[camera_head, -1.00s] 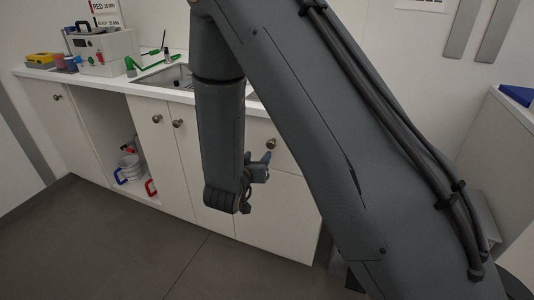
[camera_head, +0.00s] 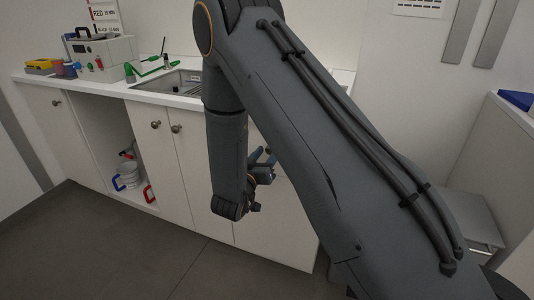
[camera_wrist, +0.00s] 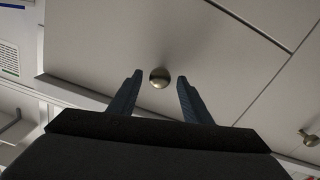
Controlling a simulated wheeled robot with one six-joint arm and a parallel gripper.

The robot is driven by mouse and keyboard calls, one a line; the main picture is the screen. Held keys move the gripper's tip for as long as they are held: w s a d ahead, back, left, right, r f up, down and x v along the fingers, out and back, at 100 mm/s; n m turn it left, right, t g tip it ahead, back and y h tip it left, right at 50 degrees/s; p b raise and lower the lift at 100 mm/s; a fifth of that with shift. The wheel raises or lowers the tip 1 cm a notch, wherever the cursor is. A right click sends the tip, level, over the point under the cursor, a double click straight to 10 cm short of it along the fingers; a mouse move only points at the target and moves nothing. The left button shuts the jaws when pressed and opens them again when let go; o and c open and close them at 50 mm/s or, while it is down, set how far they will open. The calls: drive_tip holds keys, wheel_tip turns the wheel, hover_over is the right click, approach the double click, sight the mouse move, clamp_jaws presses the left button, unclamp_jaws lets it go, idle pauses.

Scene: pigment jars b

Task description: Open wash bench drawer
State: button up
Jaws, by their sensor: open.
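In the wrist view, the drawer front (camera_wrist: 105,40) of the wash bench is a pale flat panel with a round metal knob (camera_wrist: 160,78). It looks closed, with a narrow seam along its edge. My gripper (camera_wrist: 160,75) is open, with one dark finger on each side of the knob in the picture and a gap to both. I cannot tell how far the knob is from the fingertips in depth. In the head view my gripper (camera_head: 264,157) is close to the right part of the bench front, and my arm hides most of the drawer.
The white wash bench (camera_head: 123,87) has cupboard doors with knobs (camera_head: 176,128) to the left. An open bay holds a white bucket (camera_head: 127,175). A sink (camera_head: 180,82) and a boxy device (camera_head: 103,58) are on top. The grey floor (camera_head: 130,240) in front is clear.

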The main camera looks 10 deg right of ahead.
drive_tip(key=shift+d, duration=0.1)
clamp_jaws()
